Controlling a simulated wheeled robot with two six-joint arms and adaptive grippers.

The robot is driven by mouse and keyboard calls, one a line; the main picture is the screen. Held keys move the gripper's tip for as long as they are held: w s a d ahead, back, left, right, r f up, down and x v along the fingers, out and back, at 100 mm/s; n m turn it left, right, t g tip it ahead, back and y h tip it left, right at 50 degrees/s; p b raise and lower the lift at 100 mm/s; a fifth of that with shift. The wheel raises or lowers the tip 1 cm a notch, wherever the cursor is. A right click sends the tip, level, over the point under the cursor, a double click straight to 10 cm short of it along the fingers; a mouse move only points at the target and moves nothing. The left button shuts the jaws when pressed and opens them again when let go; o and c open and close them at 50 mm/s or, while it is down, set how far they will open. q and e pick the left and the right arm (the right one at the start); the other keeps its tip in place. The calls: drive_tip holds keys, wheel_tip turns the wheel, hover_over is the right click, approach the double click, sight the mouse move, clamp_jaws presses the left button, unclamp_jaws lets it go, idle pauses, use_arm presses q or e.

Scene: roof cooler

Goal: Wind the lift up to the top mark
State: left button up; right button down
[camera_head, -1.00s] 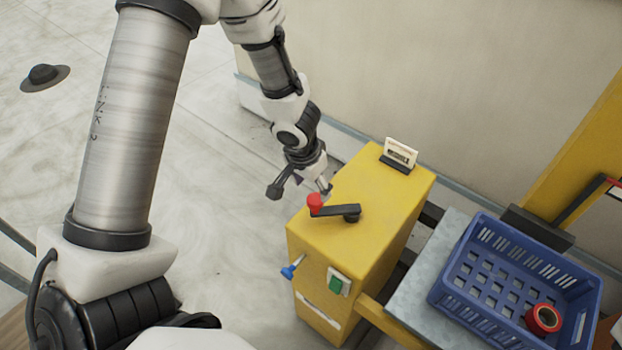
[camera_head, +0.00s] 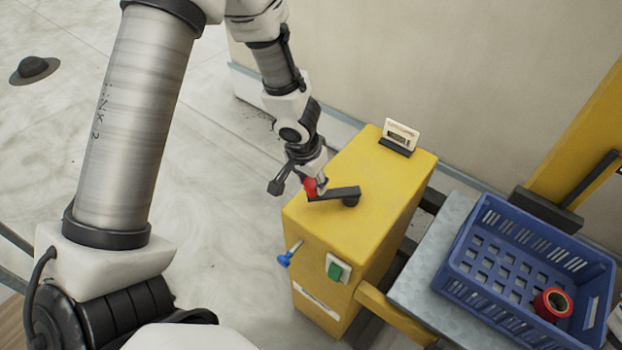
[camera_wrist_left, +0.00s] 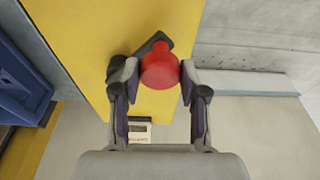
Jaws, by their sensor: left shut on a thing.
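The yellow lift housing (camera_head: 365,195) stands in the middle of the head view. On its top is a dark crank arm (camera_head: 335,193) with a red knob (camera_head: 310,187) at its left end. My left gripper (camera_head: 318,184) is at the knob, coming down from the far side. In the left wrist view the red knob (camera_wrist_left: 160,68) sits between the two fingertips, with the crank arm (camera_wrist_left: 150,45) behind it. The lift platform (camera_head: 420,283) is at the right and carries a blue crate (camera_head: 462,283). The top mark is not clear in these views. My right gripper is not seen.
A small display (camera_head: 399,138) stands on the housing's far end. A blue-handled lever (camera_head: 287,257) and a green switch (camera_head: 336,269) are on its near face. A red roll (camera_head: 552,303) lies in the crate.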

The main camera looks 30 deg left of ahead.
use_arm(q)
drive_tip(key=shift+s+d+f+b, duration=0.25)
drive_tip(key=shift+s+d+b, duration=0.25)
drive_tip(key=shift+s, duration=0.1)
drive_tip(key=shift+s+d+r, duration=0.15)
drive_tip(key=shift+d, duration=0.05)
drive_tip(key=shift+s+d, duration=0.15)
drive_tip(key=shift+d, duration=0.05)
drive_tip(key=shift+s+d+b, duration=0.3)
drive_tip(key=shift+d+b, duration=0.1)
drive_tip(key=shift+d, duration=0.1)
drive_tip(key=shift+s+d, duration=0.1)
drive_tip(key=shift+d, duration=0.1)
